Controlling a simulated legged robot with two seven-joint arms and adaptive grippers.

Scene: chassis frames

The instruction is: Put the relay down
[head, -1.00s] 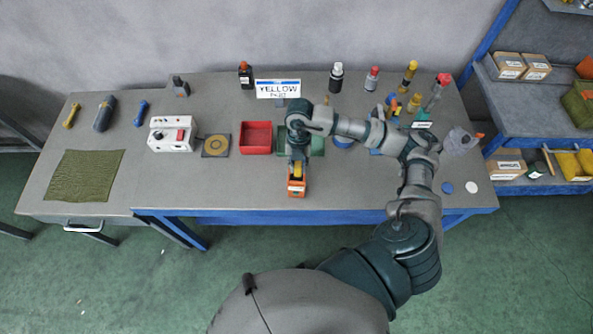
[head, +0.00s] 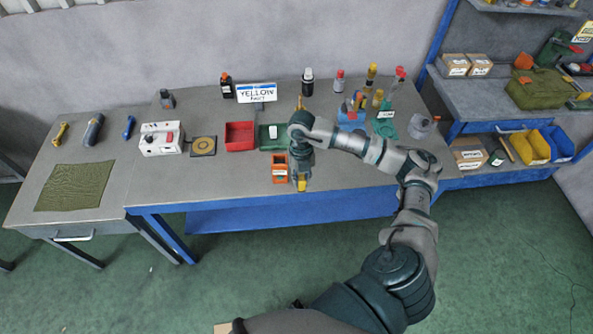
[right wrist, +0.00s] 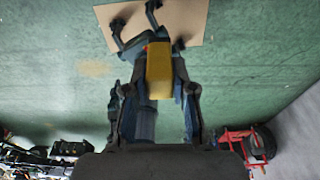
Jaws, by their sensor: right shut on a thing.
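The relay, a small yellow block (head: 301,184), is in my right gripper (head: 300,178), just right of the orange bin (head: 279,170) near the table's front edge. In the right wrist view the yellow relay (right wrist: 159,75) sits between the dark fingers (right wrist: 160,95), with green floor behind it. My right gripper is shut on it. The gripper hides part of the tabletop and the bin's right side. My left gripper is not in view.
A red bin (head: 239,137) and a green tray (head: 270,145) stand behind the orange bin. A round-marked pad (head: 203,146) and a white switch box (head: 160,139) are to the left. A tan sheet (right wrist: 190,15) lies on the floor. The right front tabletop (head: 350,175) is clear.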

